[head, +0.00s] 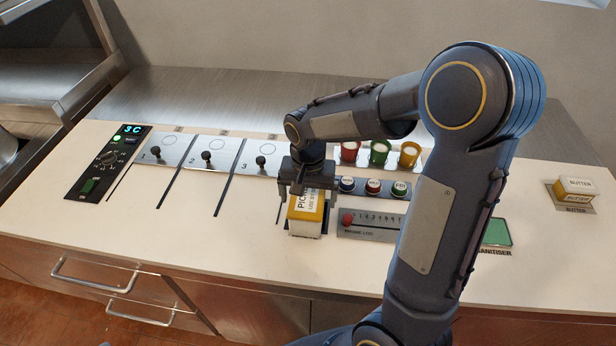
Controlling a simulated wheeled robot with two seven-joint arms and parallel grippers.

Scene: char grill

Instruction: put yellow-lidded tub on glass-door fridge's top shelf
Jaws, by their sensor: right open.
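A small yellow and white tub (307,222) with a printed label on top stands on the pale counter near its front edge. My right gripper (307,195) is over the tub with its jaws open, pointing down. It hides the rear part of the tub, and I cannot tell whether the fingers touch it. My left gripper is out of view. No glass-door fridge or its top shelf can be made out in this view.
A butter stack (575,190) sits at the right. Three cups (379,153) stand behind the tub, and a slider panel (372,227) lies just right of it. Knobbed plates (212,155) and a control panel (108,160) are at left. Drawer handles (110,290) stick out below the counter.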

